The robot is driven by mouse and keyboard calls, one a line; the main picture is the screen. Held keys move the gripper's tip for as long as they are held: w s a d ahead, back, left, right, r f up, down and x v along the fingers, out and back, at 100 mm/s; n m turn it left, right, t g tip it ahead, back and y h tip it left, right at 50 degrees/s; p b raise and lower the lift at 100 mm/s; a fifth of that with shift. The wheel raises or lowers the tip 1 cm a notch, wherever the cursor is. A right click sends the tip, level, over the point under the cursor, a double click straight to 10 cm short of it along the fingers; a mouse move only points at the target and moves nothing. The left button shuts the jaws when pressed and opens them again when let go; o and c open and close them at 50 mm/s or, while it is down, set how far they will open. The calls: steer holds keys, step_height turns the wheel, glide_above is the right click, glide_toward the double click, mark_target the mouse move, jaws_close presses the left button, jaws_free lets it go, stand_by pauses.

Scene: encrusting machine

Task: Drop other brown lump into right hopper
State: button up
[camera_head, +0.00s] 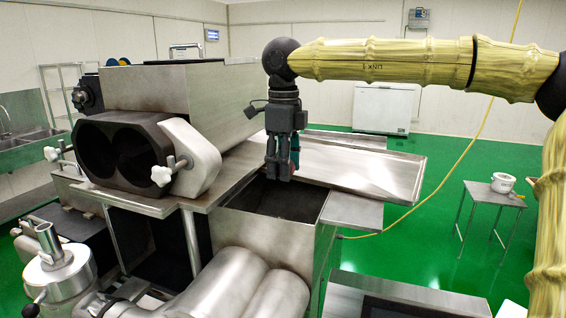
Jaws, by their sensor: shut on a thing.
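My gripper (279,172) points straight down from the end of my arm, over the back part of the open right hopper (265,230). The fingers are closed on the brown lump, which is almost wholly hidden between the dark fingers. The fingertips appear at or just above the level of the hopper's rim. The hopper is a square steel box with a dark inside. Its floor and any contents cannot be made out.
A sloped steel tray (365,172) lies right behind the hopper. The tall steel machine housing (180,90) with a dark double-bore block (103,152) stands to the left. Steel cylinders (235,285) lie in front. A small table (492,197) stands on open green floor at right.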

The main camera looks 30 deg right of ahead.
steer(key=o, duration=1)
steer(key=shift+w+a+f, duration=0.15)
steer(key=shift+w+f, duration=0.05)
steer(key=shift+w, duration=0.3)
steer(key=shift+o, duration=0.7)
steer(key=shift+s+r, duration=0.15)
steer(key=shift+s, duration=0.15)
steer(key=shift+w+r, duration=0.2)
steer(key=shift+r, duration=0.1)
step_height(320, 180, up, 12)
steer(key=shift+s+f, duration=0.25)
